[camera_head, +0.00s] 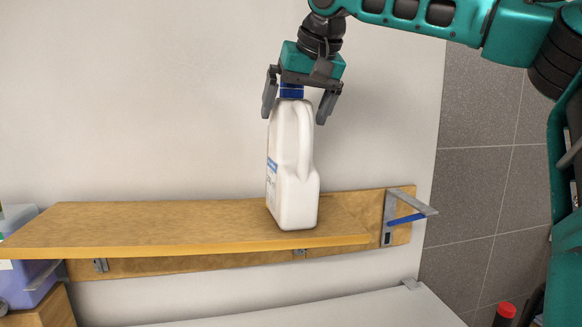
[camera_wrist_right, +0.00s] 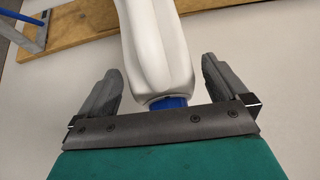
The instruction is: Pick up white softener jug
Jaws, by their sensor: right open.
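The white softener jug (camera_head: 293,190) stands upright on a wooden shelf (camera_head: 150,222), with a blue cap at its top and a label on its left side. My right gripper (camera_head: 296,104) comes from above, with its open fingers on either side of the jug's cap and neck. In the right wrist view the jug (camera_wrist_right: 158,50) lies between the two spread fingers (camera_wrist_right: 160,85), with a gap on each side. The blue cap is close to the gripper's palm and partly hidden there. My left gripper does not show.
A metal bracket with a blue part (camera_head: 405,218) stands at the shelf's right end. A purple container (camera_head: 28,285) is at the far left below the shelf. A white surface (camera_head: 340,308) lies below. A red-capped item (camera_head: 506,310) is at bottom right. The shelf left of the jug is clear.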

